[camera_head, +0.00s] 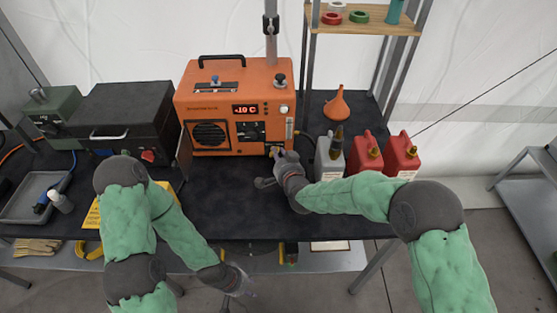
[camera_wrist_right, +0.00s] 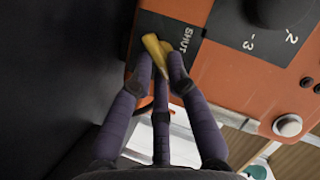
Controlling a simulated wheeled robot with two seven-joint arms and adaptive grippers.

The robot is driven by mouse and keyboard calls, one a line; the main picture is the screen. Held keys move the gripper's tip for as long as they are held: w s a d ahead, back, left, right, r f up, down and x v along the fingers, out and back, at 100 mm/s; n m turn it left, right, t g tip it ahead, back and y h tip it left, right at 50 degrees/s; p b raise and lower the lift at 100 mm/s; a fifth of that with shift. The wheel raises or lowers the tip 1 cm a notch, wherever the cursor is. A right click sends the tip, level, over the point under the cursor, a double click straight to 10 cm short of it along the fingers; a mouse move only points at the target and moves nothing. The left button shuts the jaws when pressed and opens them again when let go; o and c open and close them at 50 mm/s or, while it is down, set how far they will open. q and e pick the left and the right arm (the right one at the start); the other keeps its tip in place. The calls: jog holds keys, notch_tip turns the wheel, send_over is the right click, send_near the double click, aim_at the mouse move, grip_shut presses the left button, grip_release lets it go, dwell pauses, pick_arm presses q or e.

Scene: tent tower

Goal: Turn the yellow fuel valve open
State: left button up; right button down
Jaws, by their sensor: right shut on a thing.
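The orange heater (camera_head: 236,105) stands on the dark table, its display lit with a reading. The yellow fuel valve (camera_wrist_right: 152,45) is on a dark plate on the heater's orange front, beside the printed word "SHUT". My right gripper (camera_head: 277,154) is at the heater's lower right front. In the right wrist view its fingers (camera_wrist_right: 160,62) are closed around the yellow handle, hiding part of it. In the head view the gripper hides the valve. My left gripper (camera_head: 240,284) hangs low before the table's front edge, away from the heater; its fingers are too small to read.
A grey can (camera_head: 328,160) and two red cans (camera_head: 366,155) stand right of my right gripper. An orange funnel (camera_head: 337,107) is behind them. A black case (camera_head: 122,112) and a grey tray (camera_head: 40,197) are at the left. The table before the heater is mostly clear.

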jog(key=shift+f, duration=0.1)
dwell(0.5)
jog(key=c, duration=1.5)
grip_release()
jog(key=shift+s, duration=0.1)
jog(key=v, duration=1.2)
jog(key=shift+d, duration=0.15)
